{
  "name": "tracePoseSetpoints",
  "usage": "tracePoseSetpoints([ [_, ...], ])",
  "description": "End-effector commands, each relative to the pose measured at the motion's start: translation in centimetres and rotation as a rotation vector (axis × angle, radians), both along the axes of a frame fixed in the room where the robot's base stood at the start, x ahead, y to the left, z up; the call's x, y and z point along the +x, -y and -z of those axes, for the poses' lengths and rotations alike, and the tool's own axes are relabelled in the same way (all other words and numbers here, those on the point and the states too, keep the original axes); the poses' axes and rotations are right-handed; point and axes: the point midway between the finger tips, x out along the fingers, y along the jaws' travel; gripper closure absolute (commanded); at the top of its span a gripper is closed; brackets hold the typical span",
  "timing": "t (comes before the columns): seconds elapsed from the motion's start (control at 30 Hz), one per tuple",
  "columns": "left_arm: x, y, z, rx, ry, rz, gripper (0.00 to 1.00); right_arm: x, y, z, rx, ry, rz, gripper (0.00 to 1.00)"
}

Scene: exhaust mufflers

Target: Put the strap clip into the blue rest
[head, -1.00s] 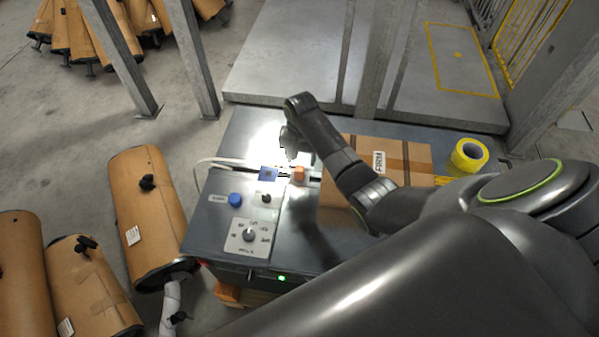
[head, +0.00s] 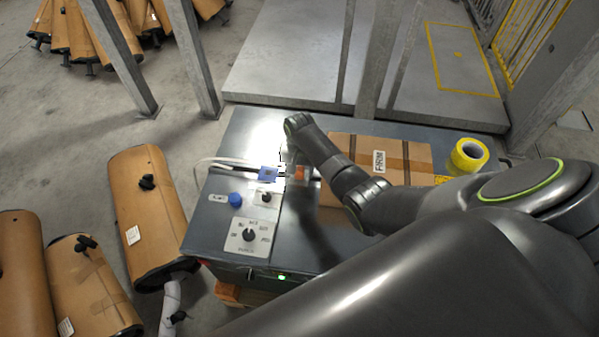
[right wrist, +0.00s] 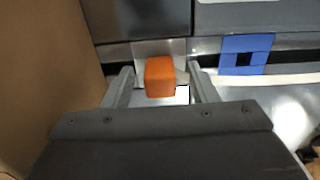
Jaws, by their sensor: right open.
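The strap clip looks to be the small orange block (head: 299,173) on the grey bench. It also shows in the right wrist view (right wrist: 160,77), with a pale tab at its right side. The blue rest (head: 268,174) is a small blue square left of it, partly hidden by nothing I can make out. In the right wrist view the rest (right wrist: 230,52) has a dark square opening. My right gripper (right wrist: 163,88) is open, one finger on each side of the orange block with gaps between. My left gripper is not in view.
A cardboard box (head: 346,150) stands just right of the clip, with a yellow tape roll (head: 469,154) beyond it. A blue knob (head: 236,199) and a dial panel (head: 249,236) are on the bench's near left. White strapping (head: 212,163) runs off left.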

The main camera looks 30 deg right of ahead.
Motion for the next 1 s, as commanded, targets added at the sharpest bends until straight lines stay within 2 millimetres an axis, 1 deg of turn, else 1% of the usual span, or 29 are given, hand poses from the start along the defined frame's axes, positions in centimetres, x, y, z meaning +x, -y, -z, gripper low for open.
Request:
tracePoseSetpoints([
  [0.1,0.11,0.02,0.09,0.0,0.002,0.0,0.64,0.04,-0.03,0.54,0.0,0.001,0.0,0.47],
  [0.43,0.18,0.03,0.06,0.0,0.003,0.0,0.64,0.02,-0.03,0.58,0.0,0.001,-0.001,0.47],
  [0.47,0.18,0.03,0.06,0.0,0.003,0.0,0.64,0.02,-0.02,0.58,0.0,0.001,0.0,0.49],
  [0.8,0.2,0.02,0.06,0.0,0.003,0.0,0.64,0.0,-0.02,0.58,0.0,0.001,0.0,0.93],
  [1.0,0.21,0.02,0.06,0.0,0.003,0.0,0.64,0.01,-0.02,0.56,0.0,0.001,0.0,0.93],
])
